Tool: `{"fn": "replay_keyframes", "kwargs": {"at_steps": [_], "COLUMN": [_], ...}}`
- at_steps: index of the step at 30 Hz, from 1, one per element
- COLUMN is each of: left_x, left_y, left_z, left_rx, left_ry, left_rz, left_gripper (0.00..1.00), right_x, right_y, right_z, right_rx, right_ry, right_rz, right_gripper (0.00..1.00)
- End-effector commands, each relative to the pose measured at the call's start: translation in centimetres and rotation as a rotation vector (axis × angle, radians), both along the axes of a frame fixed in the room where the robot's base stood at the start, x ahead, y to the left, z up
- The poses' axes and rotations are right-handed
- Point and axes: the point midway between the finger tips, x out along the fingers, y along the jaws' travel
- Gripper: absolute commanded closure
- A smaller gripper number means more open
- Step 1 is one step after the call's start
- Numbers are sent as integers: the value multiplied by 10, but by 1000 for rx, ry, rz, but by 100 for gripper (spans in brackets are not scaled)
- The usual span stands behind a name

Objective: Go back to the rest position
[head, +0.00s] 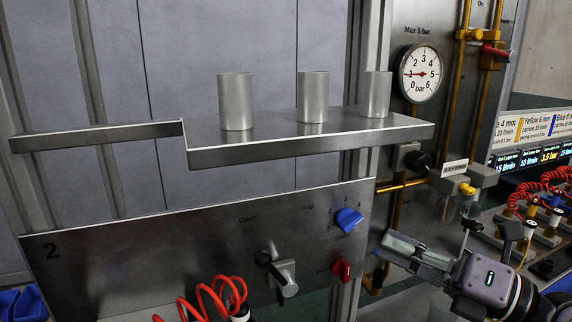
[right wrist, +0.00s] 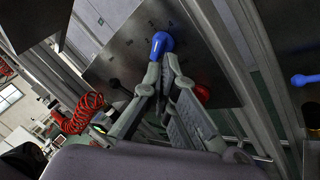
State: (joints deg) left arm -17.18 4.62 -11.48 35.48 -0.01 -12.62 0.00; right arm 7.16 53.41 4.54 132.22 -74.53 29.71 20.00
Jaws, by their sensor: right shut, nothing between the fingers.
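My right gripper (head: 388,243) is at the lower right of the head view, to the right of the panel marked 2. It is shut and empty. In the right wrist view the closed fingertips (right wrist: 168,56) overlap the lower part of the blue knob (right wrist: 160,44) in the picture; whether they touch it I cannot tell. In the head view the blue knob (head: 349,220) and the red knob (head: 341,269) stand on the panel, with the fingertips apart from them to the right. My left gripper is not in view.
A metal shelf (head: 300,143) with three grey cylinders (head: 235,102) juts out above the panel (head: 130,262). A black-handled lever (head: 280,275) and a red coiled hose (head: 215,297) are on the panel. A pressure gauge (head: 420,73), brass pipes and fittings stand on the right.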

Motion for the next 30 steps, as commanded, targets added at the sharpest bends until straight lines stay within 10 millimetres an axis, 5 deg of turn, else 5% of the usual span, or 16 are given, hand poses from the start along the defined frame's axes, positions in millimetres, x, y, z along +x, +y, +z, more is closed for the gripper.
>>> {"fn": "replay_keyframes", "kwargs": {"at_steps": [4, 7, 11, 15, 21, 24, 30], "left_x": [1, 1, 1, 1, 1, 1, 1], "left_y": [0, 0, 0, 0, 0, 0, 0], "left_z": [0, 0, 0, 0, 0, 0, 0], "left_rx": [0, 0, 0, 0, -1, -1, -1], "left_ry": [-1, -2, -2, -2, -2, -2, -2], "left_rz": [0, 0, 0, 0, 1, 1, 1], "left_gripper": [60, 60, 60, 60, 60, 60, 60], "right_x": [8, 22, 33, 17, -48, -85, -152], "right_y": [-24, -62, -112, -137, -121, -102, -62], "right_z": [15, -5, -75, -178, -308, -349, -397], "right_rx": [533, 856, 1214, 1456, 1592, 1592, 1530], "right_ry": [97, 212, 433, 712, 1136, 1321, 1631], "right_rz": [-91, -237, -506, -819, -1222, -1369, -1579], "right_gripper": [100, 100, 100, 100, 100, 100, 100]}}
